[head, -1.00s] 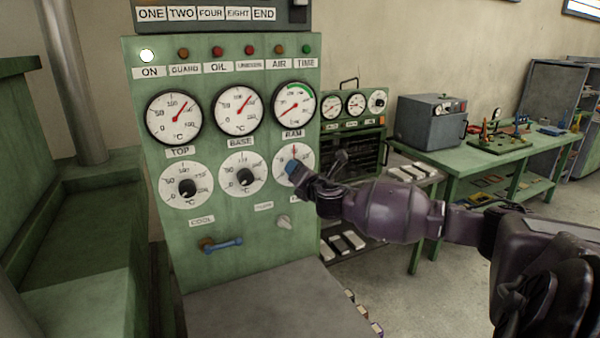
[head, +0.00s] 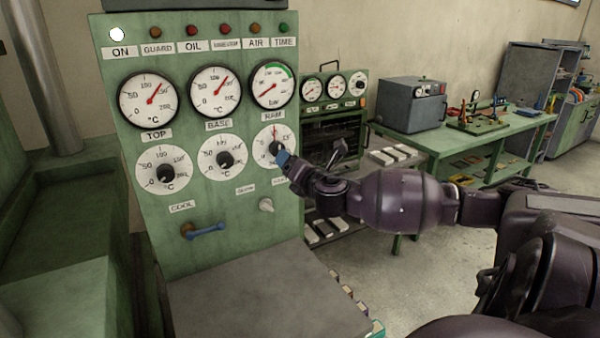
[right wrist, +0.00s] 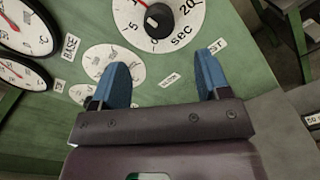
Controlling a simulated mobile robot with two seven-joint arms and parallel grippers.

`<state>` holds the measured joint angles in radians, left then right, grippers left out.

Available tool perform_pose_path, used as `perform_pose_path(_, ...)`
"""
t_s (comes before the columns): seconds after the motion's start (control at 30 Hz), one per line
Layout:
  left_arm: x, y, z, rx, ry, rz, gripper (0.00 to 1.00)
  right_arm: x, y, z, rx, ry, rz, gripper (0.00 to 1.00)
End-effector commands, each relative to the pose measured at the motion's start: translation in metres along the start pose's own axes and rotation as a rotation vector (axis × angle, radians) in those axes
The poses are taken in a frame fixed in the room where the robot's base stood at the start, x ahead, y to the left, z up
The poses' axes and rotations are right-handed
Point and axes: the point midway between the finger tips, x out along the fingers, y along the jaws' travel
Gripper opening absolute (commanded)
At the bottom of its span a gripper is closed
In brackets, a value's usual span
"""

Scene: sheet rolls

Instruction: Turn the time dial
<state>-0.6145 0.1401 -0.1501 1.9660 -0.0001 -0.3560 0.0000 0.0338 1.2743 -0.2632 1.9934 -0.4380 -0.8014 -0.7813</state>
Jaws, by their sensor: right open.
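The time dial (head: 268,134) is the white-faced dial at the right end of the lower row on the green panel. Its dark knob (head: 275,148) shows beside my fingertips, and a red line points up from it. In the right wrist view the dial (right wrist: 178,40), marked "sec", is at the top with its black knob (right wrist: 158,20), beyond the fingers. My right gripper (head: 284,160) is at the dial's lower right. In the right wrist view the gripper (right wrist: 162,78) is open, its two blue fingers apart with nothing between them. My left gripper is not in view.
Two similar dials, under TOP (head: 163,160) and BASE (head: 222,166), sit left of it. Below are a blue-handled lever (head: 205,229) and a small pale knob (head: 266,205). A grey ledge (head: 262,290) juts out under the panel. A green workbench (head: 440,140) stands right.

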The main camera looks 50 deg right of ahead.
Motion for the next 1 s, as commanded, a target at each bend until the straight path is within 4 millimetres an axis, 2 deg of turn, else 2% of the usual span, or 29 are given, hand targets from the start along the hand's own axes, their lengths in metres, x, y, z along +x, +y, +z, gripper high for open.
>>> perform_pose_path(0.1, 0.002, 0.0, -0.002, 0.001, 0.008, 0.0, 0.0, -0.015, -0.001, -0.001, -0.002, 0.001, 0.0, 0.7)
perform_pose_path(0.33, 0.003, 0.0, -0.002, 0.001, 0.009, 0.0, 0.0, -0.03, 0.0, 0.0, -0.001, 0.0, 0.0, 0.7)
perform_pose_path(1.0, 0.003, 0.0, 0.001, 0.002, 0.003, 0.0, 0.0, -0.032, 0.0, 0.0, -0.001, 0.0, 0.001, 0.7)
